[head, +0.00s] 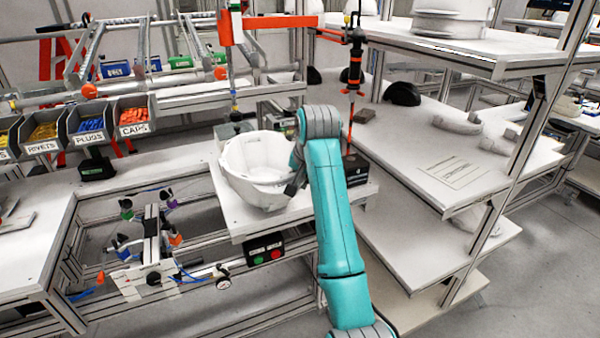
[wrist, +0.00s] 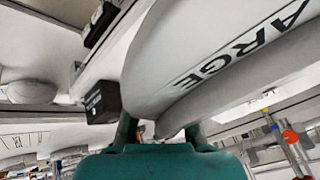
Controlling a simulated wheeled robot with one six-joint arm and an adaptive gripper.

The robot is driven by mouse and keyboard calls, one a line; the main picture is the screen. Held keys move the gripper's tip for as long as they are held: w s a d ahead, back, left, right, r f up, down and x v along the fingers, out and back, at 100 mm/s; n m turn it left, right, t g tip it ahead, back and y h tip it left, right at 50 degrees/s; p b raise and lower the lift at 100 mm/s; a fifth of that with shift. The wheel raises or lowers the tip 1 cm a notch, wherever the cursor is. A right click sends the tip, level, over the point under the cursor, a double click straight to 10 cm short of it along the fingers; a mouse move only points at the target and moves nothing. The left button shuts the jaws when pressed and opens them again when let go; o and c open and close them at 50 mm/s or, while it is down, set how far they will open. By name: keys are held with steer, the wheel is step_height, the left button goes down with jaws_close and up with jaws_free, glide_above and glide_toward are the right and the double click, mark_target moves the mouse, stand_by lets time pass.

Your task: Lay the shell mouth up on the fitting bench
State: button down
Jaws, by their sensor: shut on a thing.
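The white helmet shell (head: 250,172) is at the fitting bench (head: 240,219), mouth up, its hollow inside showing in the head view. I cannot tell whether its underside touches the bench top. My gripper (head: 294,180) is at the shell's right side, shut on its wall near the rim; the arm hides part of the grip. In the wrist view the shell (wrist: 200,55) fills the upper middle as a pale curved surface with dark letters "ARGE". My gripper's fingers (wrist: 160,131) meet its lower edge there.
A dark box (head: 355,170) stands on the bench's right corner, below a hanging tool (head: 354,75). Labelled bins (head: 88,122) stand at left. A control box with green and red buttons (head: 265,250) hangs under the bench's front edge. Shelves with white parts (head: 455,122) are at right.

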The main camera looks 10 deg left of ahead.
steer(key=shift+f, duration=0.25)
steer(key=c, duration=1)
jaws_free()
steer(key=shift+o, duration=0.2)
steer(key=v, duration=0.7)
steer(key=shift+r, duration=0.2)
steer(key=shift+s, duration=0.1)
